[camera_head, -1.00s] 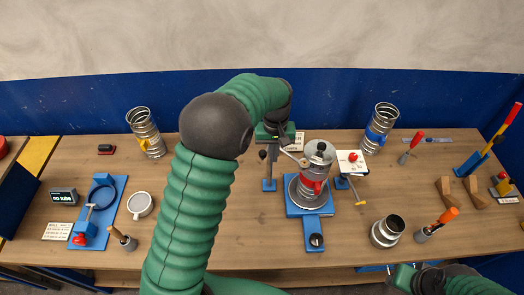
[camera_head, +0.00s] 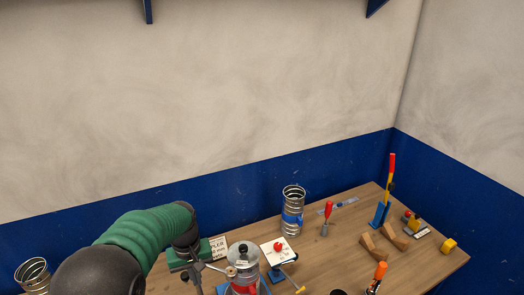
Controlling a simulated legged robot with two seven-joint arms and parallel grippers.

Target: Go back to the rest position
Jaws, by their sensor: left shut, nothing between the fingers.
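My left arm comes in from the lower left with its green sleeve, and my left gripper (camera_head: 197,277) hangs at its end, pointing down and shut with nothing in it. It is just left of the metal duct piece (camera_head: 243,256) with the black knob and red part, which stands on a blue fixture (camera_head: 279,272). I cannot tell whether they touch. The lower part of the fixture is cut off by the picture's bottom edge. My right gripper is not in view.
A spiral duct with a blue band (camera_head: 292,212) stands behind the fixture. A white card with a red knob (camera_head: 278,250), a red-handled tool (camera_head: 326,216), wooden blocks (camera_head: 374,248) and a lever on a blue base (camera_head: 381,212) are to the right. Another duct (camera_head: 33,277) is at far left.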

